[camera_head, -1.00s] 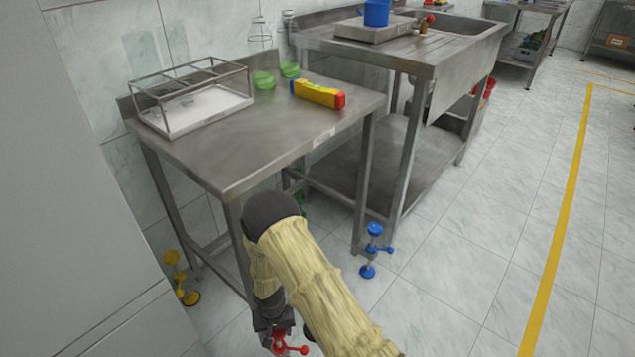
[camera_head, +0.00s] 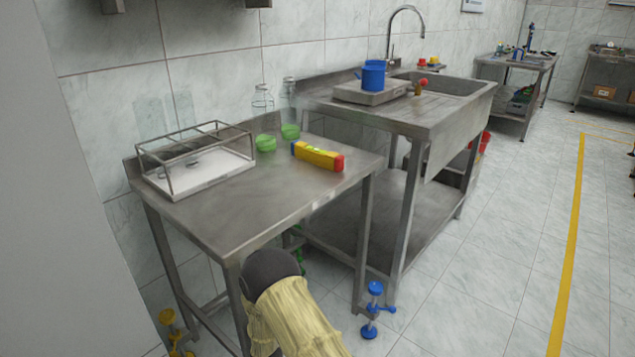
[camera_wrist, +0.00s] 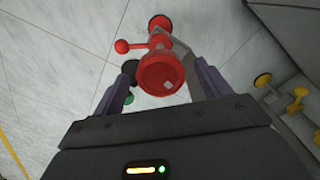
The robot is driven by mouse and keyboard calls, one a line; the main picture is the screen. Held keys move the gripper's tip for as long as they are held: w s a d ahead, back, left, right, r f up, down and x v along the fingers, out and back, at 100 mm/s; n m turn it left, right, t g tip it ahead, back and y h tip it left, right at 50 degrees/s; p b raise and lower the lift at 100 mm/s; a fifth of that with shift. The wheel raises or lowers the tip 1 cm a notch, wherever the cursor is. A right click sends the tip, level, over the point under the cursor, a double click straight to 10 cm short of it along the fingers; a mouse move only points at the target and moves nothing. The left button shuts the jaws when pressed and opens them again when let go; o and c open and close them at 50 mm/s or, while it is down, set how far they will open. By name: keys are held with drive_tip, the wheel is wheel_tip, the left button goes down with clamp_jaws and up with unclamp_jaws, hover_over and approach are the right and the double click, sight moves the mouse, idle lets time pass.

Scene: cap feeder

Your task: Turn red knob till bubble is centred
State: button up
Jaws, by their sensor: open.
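The red knob (camera_wrist: 161,73) shows in the wrist view, a round red disc on a red foot assembly with a side handle (camera_wrist: 122,46) ending in a ball. My gripper (camera_wrist: 155,62) is open, with one finger on each side of the red knob; I cannot tell whether they touch it. A yellow spirit level (camera_head: 318,156) with red and blue ends lies on the steel table (camera_head: 235,205). Its bubble is too small to make out.
A blue foot knob (camera_head: 373,310), a yellow one (camera_head: 172,330) and a green one (camera_head: 298,255) stand at other table legs. A wire-framed tray (camera_head: 200,178) and green-based glassware (camera_head: 265,143) stand on the table. A sink bench (camera_head: 430,110) is behind. Floor at right is clear.

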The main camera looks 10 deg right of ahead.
wheel_tip(320, 180, up, 5)
drive_tip(key=p, duration=0.3)
drive_tip(key=shift+p, duration=0.3)
idle(3.6)
